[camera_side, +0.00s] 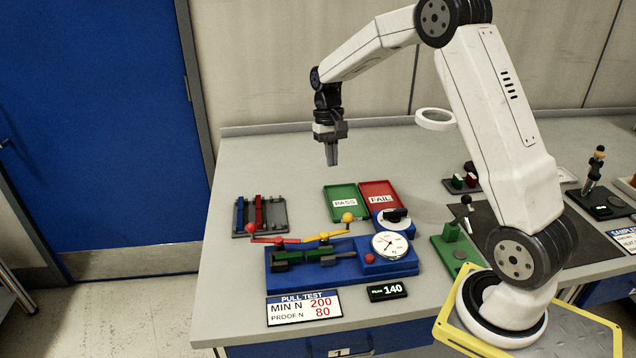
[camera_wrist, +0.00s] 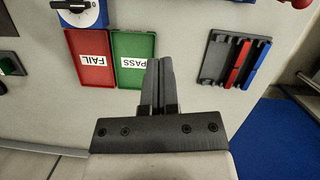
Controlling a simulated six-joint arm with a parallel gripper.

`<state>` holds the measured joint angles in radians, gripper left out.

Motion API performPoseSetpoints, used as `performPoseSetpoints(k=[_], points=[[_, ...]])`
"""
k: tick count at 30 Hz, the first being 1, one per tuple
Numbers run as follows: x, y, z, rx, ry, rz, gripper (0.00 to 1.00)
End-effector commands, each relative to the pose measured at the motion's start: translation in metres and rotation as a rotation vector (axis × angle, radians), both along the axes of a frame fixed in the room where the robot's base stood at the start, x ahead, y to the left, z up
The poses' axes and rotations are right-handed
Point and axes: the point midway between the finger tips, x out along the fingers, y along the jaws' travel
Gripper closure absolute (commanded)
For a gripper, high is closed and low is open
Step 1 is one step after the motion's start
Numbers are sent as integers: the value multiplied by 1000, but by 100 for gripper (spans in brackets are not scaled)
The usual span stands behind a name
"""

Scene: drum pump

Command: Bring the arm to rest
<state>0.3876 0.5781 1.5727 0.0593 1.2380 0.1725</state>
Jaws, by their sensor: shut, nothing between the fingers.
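My gripper (camera_side: 332,154) hangs pointing down in the side view, in the air above the grey bench (camera_side: 290,165). Its fingers are shut with nothing between them. In the wrist view the closed fingers (camera_wrist: 158,85) show in the middle, beside the green PASS tray (camera_wrist: 133,47). My arm is raised and bent, and its fingertips are clear of the things on the bench.
The pull-test rig (camera_side: 340,262) with its dial gauge (camera_side: 390,245) stands at the bench front. A grey rack (camera_side: 260,214) holds red and blue bars. The red FAIL tray (camera_side: 380,192) lies beside the PASS tray (camera_side: 345,202). The back left bench is bare.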

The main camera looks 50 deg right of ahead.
Motion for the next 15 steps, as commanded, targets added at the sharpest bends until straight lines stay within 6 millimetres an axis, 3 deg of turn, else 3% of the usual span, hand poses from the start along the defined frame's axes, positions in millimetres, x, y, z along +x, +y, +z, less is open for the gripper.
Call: performPoseSetpoints(k=[8,15], points=[[-22,50,-7,-49,-108,139,100],[-52,92,-16,-89,-215,274,100]])
